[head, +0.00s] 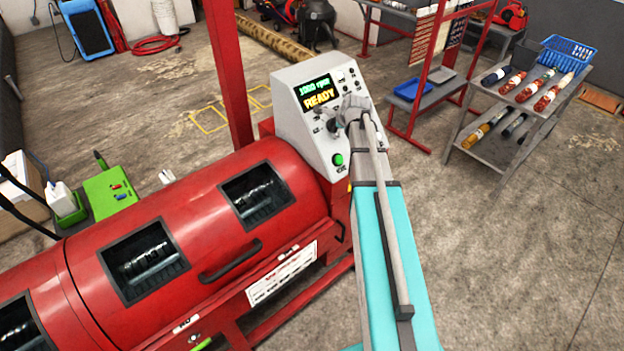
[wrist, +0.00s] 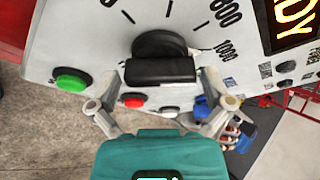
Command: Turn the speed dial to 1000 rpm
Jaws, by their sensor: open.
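The speed dial (wrist: 158,45) is a black round knob with a raised grip bar on the pale control panel (head: 300,118). In the wrist view its scale shows 800 and 1000 to the right, and the bar lies level in the picture. I cannot make out a pointer mark. The display (head: 318,92) reads what looks like 1000 rpm, with READY below. My gripper (wrist: 162,76) is open, its fingertips on either side of the bar; I cannot tell whether they touch it.
A green button (wrist: 72,80) and a red button (wrist: 133,101) sit close to my fingers. The red drum machine (head: 190,200) stands left of the panel. A grey shelf cart (head: 525,100) with rolls and a blue basket (head: 568,55) stands right. Floor is clear at the lower right.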

